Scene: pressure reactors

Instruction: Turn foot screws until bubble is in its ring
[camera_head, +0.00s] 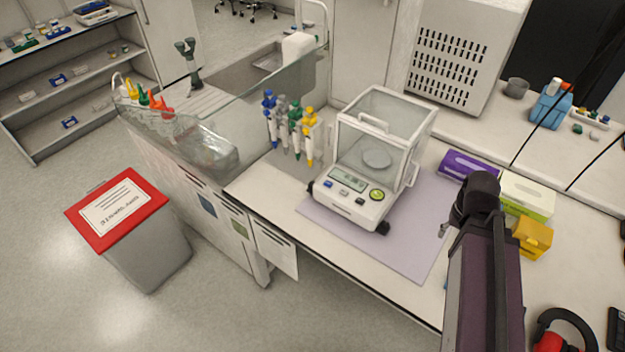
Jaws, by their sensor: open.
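An analytical balance (362,160) with a clear glass draft shield stands on a lilac mat on the bench. A round green level indicator (377,195) is at its front right; the bubble is too small to place against its ring. A black foot screw (383,228) shows under the front right corner, and another foot screw (311,187) at the front left. My gripper (444,230) is open and empty, to the right of the balance and apart from it. My arm hides part of the bench there.
Pipettes on a stand (290,128) are left of the balance. A purple box (468,166), a green-white box (527,195) and a yellow box (533,236) lie to the right. The lilac mat (405,256) is bare in front of the balance.

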